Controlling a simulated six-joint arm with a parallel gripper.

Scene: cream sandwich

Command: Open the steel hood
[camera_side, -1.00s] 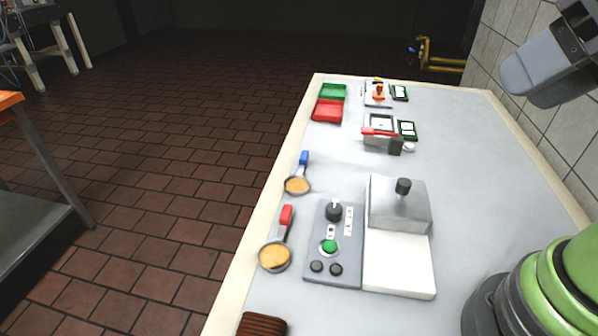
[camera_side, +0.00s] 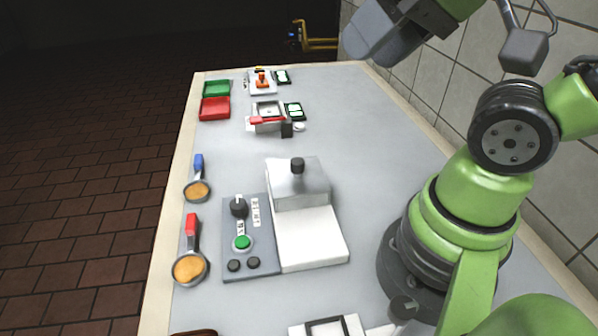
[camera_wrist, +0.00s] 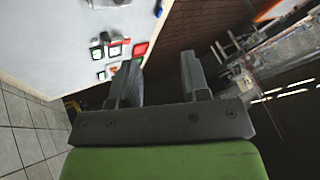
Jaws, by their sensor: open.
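The steel hood (camera_side: 300,188) is a brushed metal box with a black knob (camera_side: 297,165) on top. It sits lowered over the far end of a white base (camera_side: 310,238) in the side view. My gripper (camera_wrist: 160,80) is open, with two grey fingers apart and nothing between them in the wrist view. It is up in the air, away from the hood. In the side view, only grey parts near my arm's end show at the top edge, and the fingers cannot be made out clearly.
A grey control panel (camera_side: 248,238) with a green button adjoins the base. Two pans, red-handled (camera_side: 189,265) and blue-handled (camera_side: 197,188), lie left. Red (camera_side: 215,108) and green (camera_side: 217,88) trays stand at the back. A tiled wall (camera_side: 440,75) borders the right. The table right of the hood is clear.

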